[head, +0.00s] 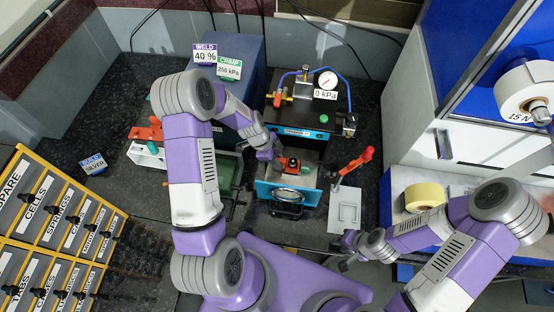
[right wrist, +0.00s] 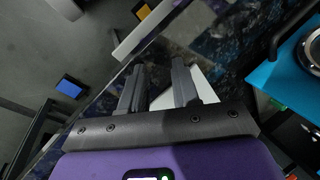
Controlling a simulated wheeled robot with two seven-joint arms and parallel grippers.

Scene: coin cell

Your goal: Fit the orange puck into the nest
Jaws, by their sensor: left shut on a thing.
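The orange puck (head: 290,163) shows as an orange piece with a dark top, at the open front of the black press. My left gripper (head: 277,155) is shut on it, with its fingers partly hidden by the arm. Just in front is a blue-framed fixture (head: 263,190) with a round metal-rimmed part (head: 287,195); I cannot tell whether this is the nest. Its edge also shows in the right wrist view (right wrist: 283,80). My right gripper (head: 346,256) is low, near the table's front edge. In the right wrist view, its fingers (right wrist: 160,92) stand apart and empty.
The press (head: 312,118) with its gauge stands behind the puck. A white-and-green device (head: 147,155) is at left. Labelled drawers (head: 60,220) fill the lower left.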

